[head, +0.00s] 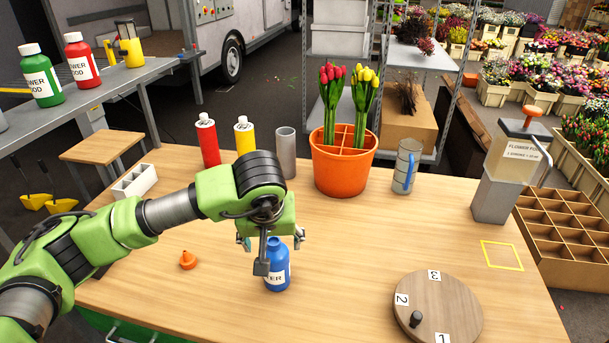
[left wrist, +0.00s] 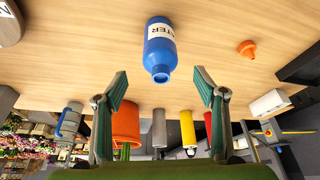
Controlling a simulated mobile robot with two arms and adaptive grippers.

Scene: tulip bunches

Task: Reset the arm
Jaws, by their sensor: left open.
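My left arm reaches in from the left over the table, with the left gripper (head: 271,243) low beside a blue bottle (head: 278,270). The bottle stands on the wooden table (head: 350,260), its label partly readable. The blue bottle (left wrist: 160,48) shows there just beyond the fingertips, clear of both fingers. In the head view the gripper partly hides the bottle. My right gripper is not in view.
An orange pot (head: 342,172) holds red and yellow tulips. Red (head: 208,143) and yellow (head: 244,136) bottles and a grey cylinder (head: 286,155) stand beside it. An orange cone (head: 188,260), a blue-handled clear jug (head: 406,168), a round numbered board (head: 440,305) and a grey dispenser (head: 497,195) are also on the table.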

